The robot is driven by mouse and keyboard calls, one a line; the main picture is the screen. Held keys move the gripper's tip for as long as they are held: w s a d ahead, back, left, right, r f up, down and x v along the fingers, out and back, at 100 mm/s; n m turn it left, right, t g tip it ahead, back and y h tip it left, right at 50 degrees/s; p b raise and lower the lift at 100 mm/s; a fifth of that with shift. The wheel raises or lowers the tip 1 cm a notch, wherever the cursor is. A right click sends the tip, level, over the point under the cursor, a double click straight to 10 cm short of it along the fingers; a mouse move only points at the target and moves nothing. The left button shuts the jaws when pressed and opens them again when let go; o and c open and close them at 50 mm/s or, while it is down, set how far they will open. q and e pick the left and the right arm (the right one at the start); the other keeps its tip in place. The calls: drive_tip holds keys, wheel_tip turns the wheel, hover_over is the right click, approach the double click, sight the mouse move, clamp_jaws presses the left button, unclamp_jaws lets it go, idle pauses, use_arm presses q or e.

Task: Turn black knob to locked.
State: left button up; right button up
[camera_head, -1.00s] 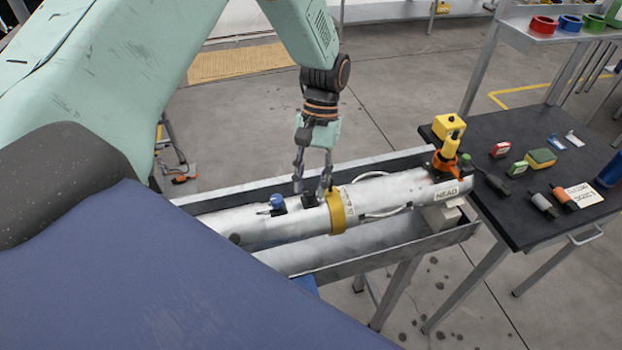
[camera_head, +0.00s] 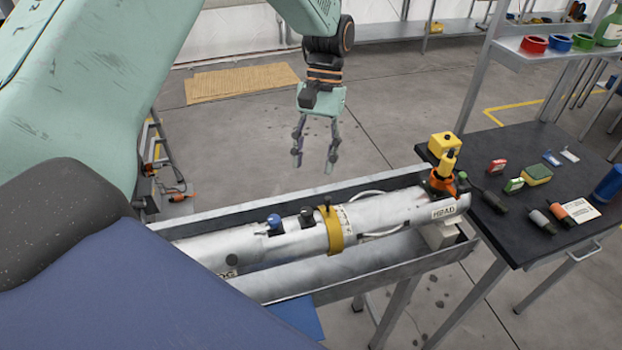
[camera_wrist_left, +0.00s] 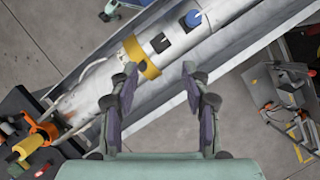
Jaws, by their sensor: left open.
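The black knob (camera_head: 307,215) sits on top of the white cylinder (camera_head: 285,243), between a blue knob (camera_head: 274,222) and a yellow band (camera_head: 333,230). In the left wrist view the black knob (camera_wrist_left: 160,42) shows beyond my fingertips, with the blue knob (camera_wrist_left: 192,19) next to it. I cannot read its locked mark. My left gripper (camera_head: 314,165) is open and empty, pointing down above and behind the cylinder, apart from the knob. It also shows open in the left wrist view (camera_wrist_left: 158,85). My right gripper is not in view.
The cylinder lies in a grey metal trough (camera_head: 370,268). An orange and yellow fitting (camera_head: 443,178) stands at its right end. A black table (camera_head: 490,215) with several small tools is at the right. Open floor lies behind the trough.

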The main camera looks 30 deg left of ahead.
use_arm(q)
drive_tip(key=shift+v, duration=1.2)
drive_tip(key=shift+f, duration=0.1)
